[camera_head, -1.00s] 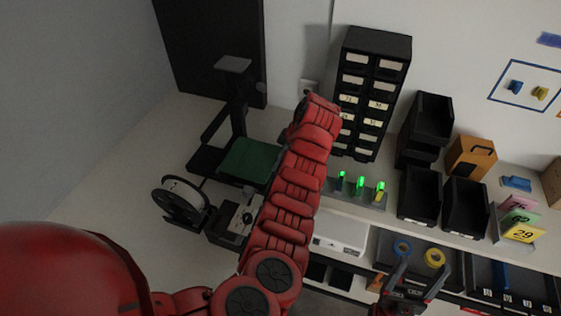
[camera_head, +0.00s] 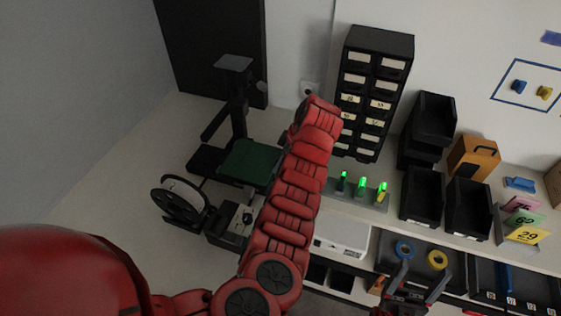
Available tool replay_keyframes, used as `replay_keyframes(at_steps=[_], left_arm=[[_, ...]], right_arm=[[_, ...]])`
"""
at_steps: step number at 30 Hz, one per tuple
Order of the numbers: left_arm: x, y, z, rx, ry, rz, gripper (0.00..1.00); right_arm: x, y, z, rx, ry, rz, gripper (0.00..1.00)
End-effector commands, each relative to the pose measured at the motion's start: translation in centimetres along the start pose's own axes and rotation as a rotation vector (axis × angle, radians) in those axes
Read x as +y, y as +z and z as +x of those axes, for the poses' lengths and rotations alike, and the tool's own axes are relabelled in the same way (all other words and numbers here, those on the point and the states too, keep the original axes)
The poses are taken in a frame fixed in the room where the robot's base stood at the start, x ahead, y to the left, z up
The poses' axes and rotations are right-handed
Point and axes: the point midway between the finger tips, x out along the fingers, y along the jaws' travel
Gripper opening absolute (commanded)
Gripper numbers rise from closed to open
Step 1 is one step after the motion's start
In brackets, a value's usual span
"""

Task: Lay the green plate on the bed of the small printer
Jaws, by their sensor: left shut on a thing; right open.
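The green plate (camera_head: 250,161) is level at the small dark printer (camera_head: 237,110), over the bed area beside its upright. I cannot tell whether it touches the bed. My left arm crosses in front of the plate's right side. My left gripper (camera_head: 281,152) is mostly hidden behind that arm, at the plate's right edge, shut on the plate. My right gripper (camera_head: 421,270) is open and empty at the lower right, in front of the bench edge.
A filament spool (camera_head: 181,205) and a grey-black box (camera_head: 231,222) stand in front of the printer. A drawer cabinet (camera_head: 372,95), green-lit holders (camera_head: 361,190) and black bins (camera_head: 467,208) stand to the right. Tape rolls (camera_head: 438,260) lie near my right gripper. The bench left of the spool is clear.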

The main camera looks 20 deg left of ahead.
Motion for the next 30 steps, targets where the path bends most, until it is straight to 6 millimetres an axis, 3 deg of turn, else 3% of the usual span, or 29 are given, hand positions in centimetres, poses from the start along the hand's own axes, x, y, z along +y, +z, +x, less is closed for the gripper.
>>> replay_keyframes(at_steps=[14,15,20,21,30], left_arm=[[0.0,0.6,1.5,0.0,0.0,-0.001,0.0],[0.0,0.6,1.4,0.0,0.0,-0.001,0.43],[0.0,0.5,1.3,0.0,0.0,-0.001,0.72],[0.0,0.6,1.4,0.0,0.0,0.0,0.77],[0.0,0.6,1.3,0.0,0.0,0.0,0.77]], right_arm=[[-0.1,0.2,-1.4,0.0,0.0,0.0,0.72],[-0.1,0.2,-1.4,0.0,0.0,0.0,0.72],[-0.1,0.2,-1.3,0.0,0.0,0.0,0.72],[-0.1,0.2,-1.3,0.0,0.0,0.0,0.72],[-0.1,0.2,-1.3,0.0,0.0,0.0,0.72]])
